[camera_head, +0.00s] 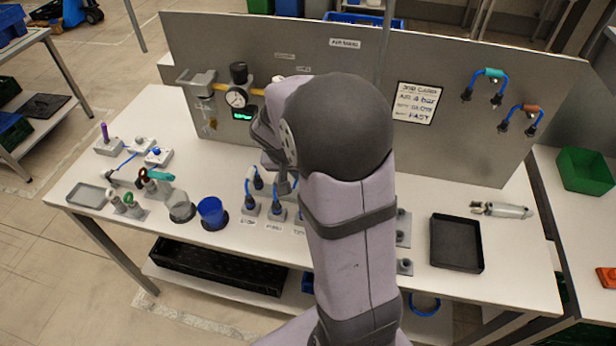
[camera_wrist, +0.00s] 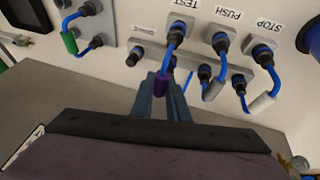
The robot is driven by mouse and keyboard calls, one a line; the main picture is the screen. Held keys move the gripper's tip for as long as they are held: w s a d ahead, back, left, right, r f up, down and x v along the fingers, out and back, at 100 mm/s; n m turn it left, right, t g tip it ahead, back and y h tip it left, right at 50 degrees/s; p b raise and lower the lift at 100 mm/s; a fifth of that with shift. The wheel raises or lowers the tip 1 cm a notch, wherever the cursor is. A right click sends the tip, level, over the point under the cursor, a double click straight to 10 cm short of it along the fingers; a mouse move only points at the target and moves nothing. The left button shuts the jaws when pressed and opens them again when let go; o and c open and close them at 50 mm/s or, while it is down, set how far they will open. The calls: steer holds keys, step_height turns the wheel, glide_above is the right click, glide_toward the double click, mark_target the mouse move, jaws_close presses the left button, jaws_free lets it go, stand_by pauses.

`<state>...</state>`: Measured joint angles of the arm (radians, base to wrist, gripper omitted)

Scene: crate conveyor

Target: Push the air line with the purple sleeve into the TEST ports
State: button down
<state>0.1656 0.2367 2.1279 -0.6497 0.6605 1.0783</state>
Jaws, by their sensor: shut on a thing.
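In the wrist view my gripper (camera_wrist: 166,92) is shut on the purple sleeve (camera_wrist: 162,81) of a blue air line. The line's blue tube (camera_wrist: 166,58) runs from the sleeve up to a dark plug at the upper TEST port (camera_wrist: 178,30). Its other end runs towards the lower port row, where a dark plug shows just beyond the fingers. I cannot tell how deep either plug sits. In the head view my arm hides the gripper and the sleeve.
Blue lines with pale sleeves loop at PUSH (camera_wrist: 220,42) and STOP (camera_wrist: 262,52), close beside my gripper. A green-sleeved line (camera_wrist: 69,41) is on another block. A blue cup (camera_head: 211,212) stands left of the ports. A black tray (camera_head: 456,243) lies right of my arm.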

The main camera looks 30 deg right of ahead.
steer(key=shift+f+b, duration=0.9)
steer(key=shift+b, duration=0.25)
stand_by(0.6)
stand_by(0.4)
steer(key=c, duration=1.1)
jaws_free()
steer(key=shift+r, duration=0.15)
steer(key=shift+r+p, duration=2)
steer(key=shift+r, duration=0.9)
